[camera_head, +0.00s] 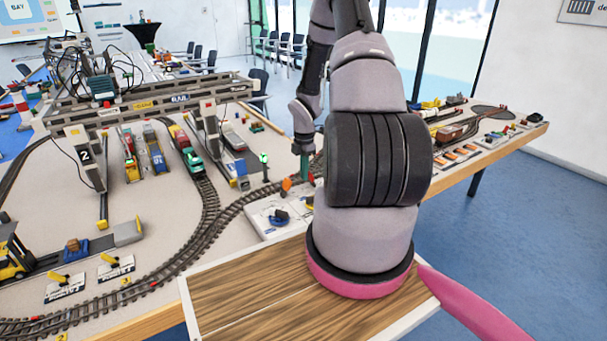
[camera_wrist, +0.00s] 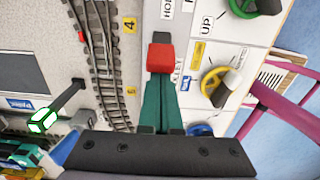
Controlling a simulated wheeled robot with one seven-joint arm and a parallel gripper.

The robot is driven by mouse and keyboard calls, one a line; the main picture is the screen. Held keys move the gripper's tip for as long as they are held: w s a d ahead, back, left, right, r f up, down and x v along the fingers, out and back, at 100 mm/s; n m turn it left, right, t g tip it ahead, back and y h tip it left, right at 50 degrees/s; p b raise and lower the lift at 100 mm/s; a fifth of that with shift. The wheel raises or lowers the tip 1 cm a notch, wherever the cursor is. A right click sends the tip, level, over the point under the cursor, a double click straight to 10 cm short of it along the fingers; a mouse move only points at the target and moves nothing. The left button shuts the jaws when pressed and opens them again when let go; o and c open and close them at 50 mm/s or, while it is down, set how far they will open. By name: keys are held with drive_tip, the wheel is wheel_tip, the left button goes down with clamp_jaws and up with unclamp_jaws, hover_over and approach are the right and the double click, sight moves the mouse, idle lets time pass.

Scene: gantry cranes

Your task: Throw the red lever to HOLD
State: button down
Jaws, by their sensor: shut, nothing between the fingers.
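My gripper (camera_wrist: 161,78) has teal fingers, pressed together with nothing between them. In the wrist view its tips are right at a red block, the red lever's handle (camera_wrist: 160,57); I cannot tell whether they touch. A dark piece shows just beyond the red block. The lever sits at the edge of a white control panel (camera_wrist: 228,55). In the head view my gripper (camera_head: 304,165) points down behind the white panel (camera_head: 262,228), partly hidden by my arm.
Curved model track (camera_wrist: 105,60) runs left of the lever. A gantry crane (camera_head: 150,105) and wagons stand on the table at left.

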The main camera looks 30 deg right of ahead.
drive_tip(key=shift+d+r+y, duration=0.2)
drive_tip(key=shift+d+y, duration=0.35)
drive_tip(key=shift+y, duration=0.15)
drive_tip(key=shift+d+r+y, duration=0.15)
drive_tip(key=shift+d+y, duration=0.35)
drive_tip(key=shift+y, duration=0.2)
drive_tip(key=d+y, duration=0.2)
drive_tip(key=y, duration=0.1)
drive_tip(key=shift+w+d+r, duration=0.1)
drive_tip(key=shift+d+r, duration=0.1)
drive_tip(key=shift+a, duration=0.15)
drive_tip(key=shift+r, duration=0.15)
drive_tip(key=shift+r, duration=0.65)
